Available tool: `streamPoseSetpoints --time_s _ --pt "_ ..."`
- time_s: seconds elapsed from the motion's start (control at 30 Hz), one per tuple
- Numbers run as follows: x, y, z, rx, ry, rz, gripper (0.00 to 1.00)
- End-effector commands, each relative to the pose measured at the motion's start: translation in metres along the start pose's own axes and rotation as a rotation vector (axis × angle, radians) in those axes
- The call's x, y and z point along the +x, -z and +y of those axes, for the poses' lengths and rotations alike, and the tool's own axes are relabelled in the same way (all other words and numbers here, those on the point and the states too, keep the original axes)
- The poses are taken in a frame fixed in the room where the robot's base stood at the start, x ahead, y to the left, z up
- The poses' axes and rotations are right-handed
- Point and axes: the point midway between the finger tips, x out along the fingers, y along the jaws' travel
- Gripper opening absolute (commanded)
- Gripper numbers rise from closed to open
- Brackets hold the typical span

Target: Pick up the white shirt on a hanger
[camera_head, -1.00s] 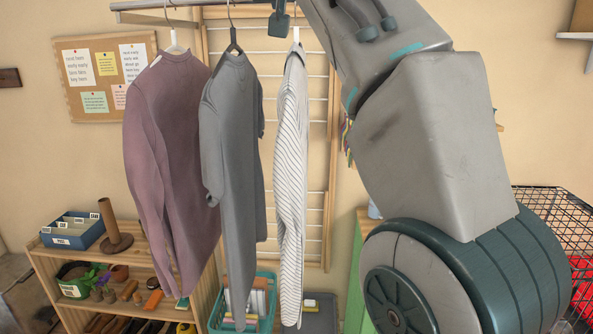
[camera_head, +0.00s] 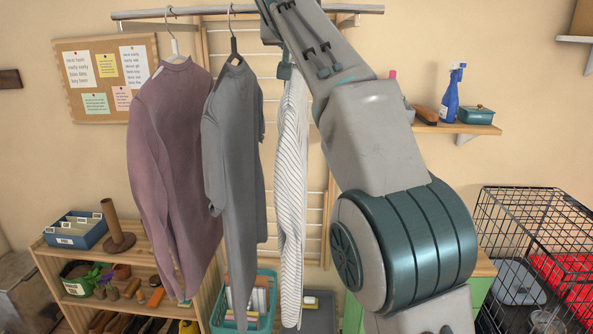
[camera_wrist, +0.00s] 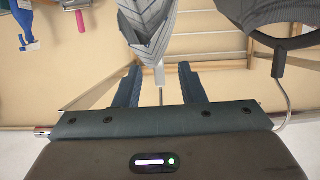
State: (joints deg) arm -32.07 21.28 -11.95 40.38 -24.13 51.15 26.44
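The white shirt with dark stripes (camera_head: 291,190) hangs from the rail (camera_head: 210,12), rightmost of three garments. My arm hides its hanger top in the head view. In the wrist view the shirt (camera_wrist: 150,20) shows at the top, with its pale hanger neck (camera_wrist: 159,75) and hook below it. My gripper (camera_wrist: 160,72) is open, one finger on each side of the hanger neck, with gaps on both sides. In the head view a teal finger of my gripper (camera_head: 284,72) shows at the shirt's top.
A grey shirt (camera_head: 234,165) hangs close left of the striped one, and a mauve shirt (camera_head: 170,150) further left. A wall shelf (camera_head: 465,128) with bottles and a wire crate (camera_head: 535,230) stand right. A teal basket (camera_head: 262,315) is below.

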Motion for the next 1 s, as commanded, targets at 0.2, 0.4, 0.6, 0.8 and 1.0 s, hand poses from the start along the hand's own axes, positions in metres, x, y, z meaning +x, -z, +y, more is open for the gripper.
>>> streamPoseSetpoints --time_s 0.2,0.4,0.6,0.8,1.0 --pt "0.0075 0.0004 -0.0001 0.001 0.001 0.002 0.36" --pt "0.0072 0.0002 -0.0002 0.001 0.001 0.001 0.11" --pt "0.0071 0.0002 -0.0001 0.001 0.001 0.001 0.00" --pt "0.0071 0.0002 0.0000 0.001 0.000 0.001 0.00" --pt "0.0071 0.0002 0.0001 0.001 0.000 0.001 0.00"
